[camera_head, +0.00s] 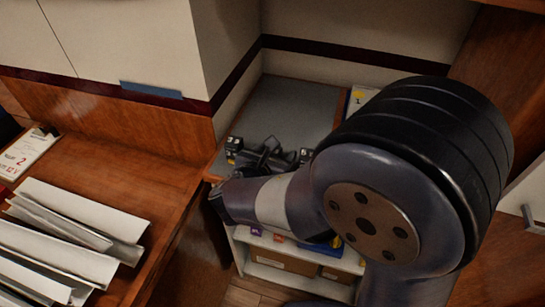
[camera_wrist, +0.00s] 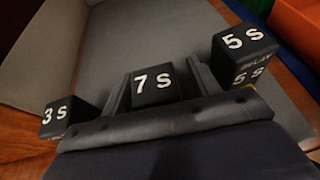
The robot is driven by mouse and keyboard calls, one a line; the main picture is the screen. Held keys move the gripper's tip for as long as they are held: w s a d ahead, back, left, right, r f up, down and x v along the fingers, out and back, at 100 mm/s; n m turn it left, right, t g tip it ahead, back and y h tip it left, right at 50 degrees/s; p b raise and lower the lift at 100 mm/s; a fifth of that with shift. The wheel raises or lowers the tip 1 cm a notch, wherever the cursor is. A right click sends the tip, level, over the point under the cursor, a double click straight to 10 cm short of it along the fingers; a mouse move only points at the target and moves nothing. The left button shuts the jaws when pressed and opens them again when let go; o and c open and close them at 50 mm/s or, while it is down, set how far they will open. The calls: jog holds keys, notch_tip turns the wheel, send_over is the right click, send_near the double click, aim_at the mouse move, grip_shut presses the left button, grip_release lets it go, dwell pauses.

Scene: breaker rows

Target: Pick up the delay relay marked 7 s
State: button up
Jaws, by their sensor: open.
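The delay relay marked 7 s (camera_wrist: 153,86) is a dark block with white lettering, in the middle of the wrist view. My gripper (camera_wrist: 161,92) is open, with one finger on each side of this relay; whether either finger touches it I cannot tell. A relay marked 3 s (camera_wrist: 61,118) stands to the left and one marked 5 s (camera_wrist: 243,52) to the right, both outside the fingers. In the head view my gripper (camera_head: 268,153) is low over the grey surface, between two dark blocks; the 7 s relay cannot be made out there.
The relays stand on a grey-topped surface (camera_head: 285,105), bare behind them. An orange bin (camera_wrist: 298,25) is at the upper right of the wrist view. A wooden desk (camera_head: 75,170) with papers is at the left; a white shelf (camera_head: 290,254) is below.

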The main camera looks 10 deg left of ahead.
jog(key=shift+c, duration=0.6)
jog(key=c, duration=1)
jog(key=shift+o, duration=0.2)
